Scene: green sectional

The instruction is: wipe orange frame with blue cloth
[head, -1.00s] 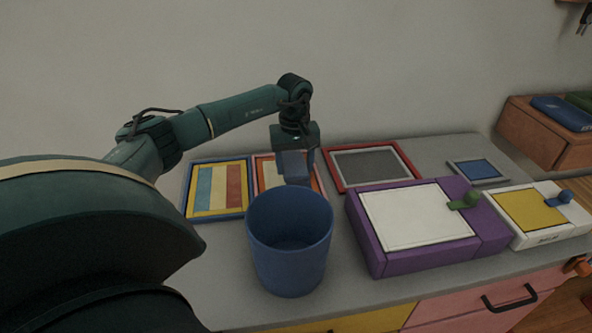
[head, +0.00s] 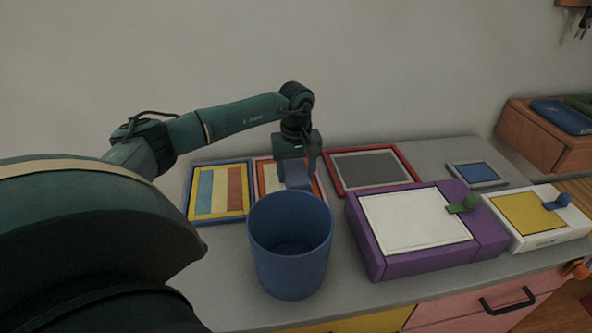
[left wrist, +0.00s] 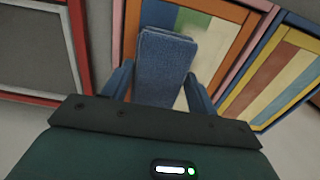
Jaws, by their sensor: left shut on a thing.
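The orange frame (head: 262,174) lies on the grey counter between a blue frame and a red frame. Striped coloured panels show inside it, and it also shows in the left wrist view (left wrist: 131,38). My left gripper (head: 296,180) is shut on the folded blue cloth (left wrist: 162,66) and holds it over the orange frame. I cannot tell whether the cloth touches the frame's surface. The blue bin hides the frame's near part in the head view. My right gripper is not in view.
A blue bin (head: 290,268) stands in front of the orange frame. The blue frame (head: 188,193) is on its left and the red frame (head: 410,162) on its right. A purple box (head: 372,255), a white box (head: 550,232) and a small grey frame (head: 500,182) are further right.

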